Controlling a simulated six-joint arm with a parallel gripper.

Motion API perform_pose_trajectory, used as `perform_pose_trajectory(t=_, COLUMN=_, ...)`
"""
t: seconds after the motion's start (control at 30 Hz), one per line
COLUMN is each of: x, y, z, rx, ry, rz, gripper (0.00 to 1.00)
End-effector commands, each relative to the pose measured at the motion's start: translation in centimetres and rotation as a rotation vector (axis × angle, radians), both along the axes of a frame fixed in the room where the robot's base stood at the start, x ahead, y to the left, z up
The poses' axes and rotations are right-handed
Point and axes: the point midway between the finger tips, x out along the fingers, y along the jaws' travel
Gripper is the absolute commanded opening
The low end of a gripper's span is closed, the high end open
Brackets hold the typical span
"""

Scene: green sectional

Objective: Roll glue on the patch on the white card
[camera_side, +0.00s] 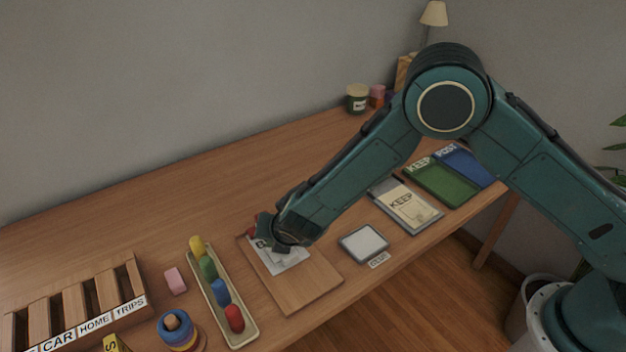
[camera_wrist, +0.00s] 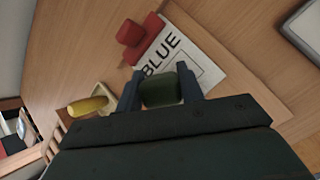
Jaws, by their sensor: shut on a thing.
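The white card (camera_side: 290,263) lies on a wooden board. In the wrist view the card (camera_wrist: 183,50) shows the word BLUE and part of an outlined patch (camera_wrist: 207,72). My gripper (camera_side: 283,246) is low over the card and hides part of it. In the wrist view my gripper (camera_wrist: 160,90) is shut on a dark green rounded thing (camera_wrist: 160,89) between its two fingers. The lower end of the held thing is hidden, so I cannot tell whether it touches the card or whether it is the glue roller.
A red block with a round knob (camera_wrist: 134,38) sits at the card's edge. A long tray (camera_side: 247,331) holds yellow, green, blue and red pieces left of the board (camera_side: 313,289). A grey-rimmed pad (camera_side: 363,243) lies right of it.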

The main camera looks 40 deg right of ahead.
Motion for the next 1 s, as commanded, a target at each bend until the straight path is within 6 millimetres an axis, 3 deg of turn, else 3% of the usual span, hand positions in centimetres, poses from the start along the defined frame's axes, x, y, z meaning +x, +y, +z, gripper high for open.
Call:
perform_pose_trajectory(t=0.33, x=0.0, y=-3.3, z=0.0, rx=-0.001, ry=0.001, rz=-0.002, gripper=0.15)
perform_pose_trajectory(t=1.0, x=0.0, y=3.1, z=-0.1, rx=0.001, ry=0.000, rz=0.002, gripper=0.15)
